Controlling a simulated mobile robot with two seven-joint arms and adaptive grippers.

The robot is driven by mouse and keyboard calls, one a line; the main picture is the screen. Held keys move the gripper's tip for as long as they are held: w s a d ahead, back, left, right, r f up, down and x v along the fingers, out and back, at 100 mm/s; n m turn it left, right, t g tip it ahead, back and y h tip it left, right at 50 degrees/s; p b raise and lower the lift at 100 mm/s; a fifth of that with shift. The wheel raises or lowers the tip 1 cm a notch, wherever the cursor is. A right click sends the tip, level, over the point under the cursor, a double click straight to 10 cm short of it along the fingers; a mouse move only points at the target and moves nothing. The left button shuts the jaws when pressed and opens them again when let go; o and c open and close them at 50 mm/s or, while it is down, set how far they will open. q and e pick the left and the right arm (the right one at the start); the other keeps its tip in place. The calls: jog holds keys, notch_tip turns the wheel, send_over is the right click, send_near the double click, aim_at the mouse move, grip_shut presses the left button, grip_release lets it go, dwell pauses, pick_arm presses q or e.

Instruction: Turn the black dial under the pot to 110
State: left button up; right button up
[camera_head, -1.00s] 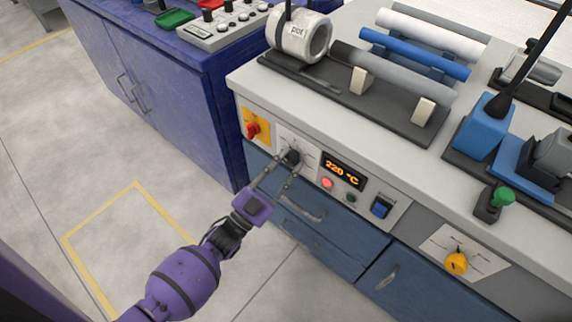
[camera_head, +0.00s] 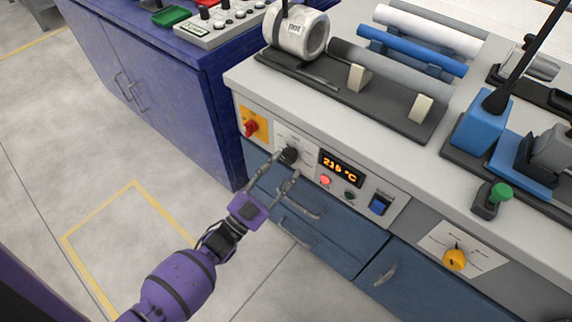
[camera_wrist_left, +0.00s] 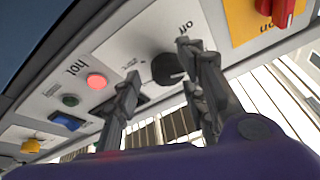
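The black dial (camera_head: 289,155) is on a white plate on the bench's front panel, below the white pot (camera_head: 300,36). It also shows in the left wrist view (camera_wrist_left: 167,70), near the word "off". The orange display (camera_head: 341,168) right of the dial reads about 215 °C; its last digit is blurred. My left gripper (camera_head: 287,163) is open in front of the dial, its fingers spread. In the left wrist view the dial shows between the fingers (camera_wrist_left: 158,60), apparently not clamped; I cannot tell if one touches it. My right gripper is not in view.
A red knob on a yellow plate (camera_head: 254,124) is left of the dial. A red button (camera_head: 325,181), a green button (camera_head: 349,195) and a blue switch (camera_head: 380,205) are to its right. Drawer handles (camera_head: 302,205) stick out below. The floor in front is clear.

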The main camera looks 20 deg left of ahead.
pick_arm(q)
jog(key=v, duration=1)
jog(key=shift+s, duration=0.3)
jog(key=shift+a+f, duration=0.1)
jog(key=shift+a, duration=0.05)
